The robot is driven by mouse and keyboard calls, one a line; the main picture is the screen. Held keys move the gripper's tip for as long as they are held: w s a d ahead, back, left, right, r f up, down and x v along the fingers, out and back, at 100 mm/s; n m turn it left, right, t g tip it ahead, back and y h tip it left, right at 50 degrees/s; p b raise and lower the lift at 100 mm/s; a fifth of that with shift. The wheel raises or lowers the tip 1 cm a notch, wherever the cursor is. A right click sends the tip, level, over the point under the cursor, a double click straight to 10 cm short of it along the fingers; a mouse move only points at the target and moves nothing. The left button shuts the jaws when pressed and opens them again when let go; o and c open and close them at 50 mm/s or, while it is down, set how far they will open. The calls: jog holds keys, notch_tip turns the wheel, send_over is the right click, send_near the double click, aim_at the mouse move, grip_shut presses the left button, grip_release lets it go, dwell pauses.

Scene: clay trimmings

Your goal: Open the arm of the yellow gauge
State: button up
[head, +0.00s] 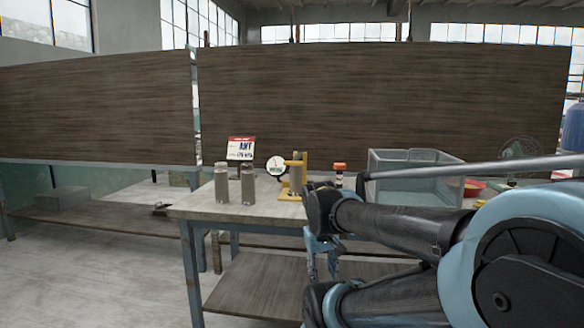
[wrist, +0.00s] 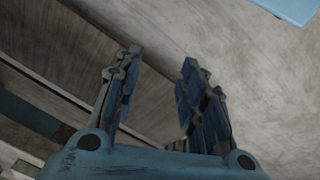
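The yellow gauge (head: 283,196) stands on the table near its middle in the head view. It has a round white dial (head: 276,165) at its left and an upright part at its right. It is small in view, and I cannot tell how its arm stands. My gripper (head: 322,272) hangs in front of the table, lower and to the right of the gauge, apart from it. In the wrist view my gripper (wrist: 158,82) has its two fingers spread with nothing between them. The gauge does not show in the wrist view.
Grey cylinders (head: 235,186) stand left of the gauge on the table (head: 215,212), before a sign (head: 240,149). A red-topped item (head: 340,169) and a clear bin (head: 400,180) stand to the right. My arm hides the table's right part. Dark panels (head: 380,100) rise behind.

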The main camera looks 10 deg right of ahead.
jog(key=w+d+r+n+h, duration=0.2)
jog(key=w+r+n+h, duration=0.15)
jog(key=w+r, duration=0.6)
jog(key=n+t+h, duration=0.2)
jog(key=t+h, duration=0.3)
jog(key=h, duration=0.5)
send_near(290, 164)
jog(key=shift+t, duration=0.3)
jog(key=x, duration=1.1)
jog(key=shift+d+f, duration=0.1)
jog(key=shift+d, duration=0.2)
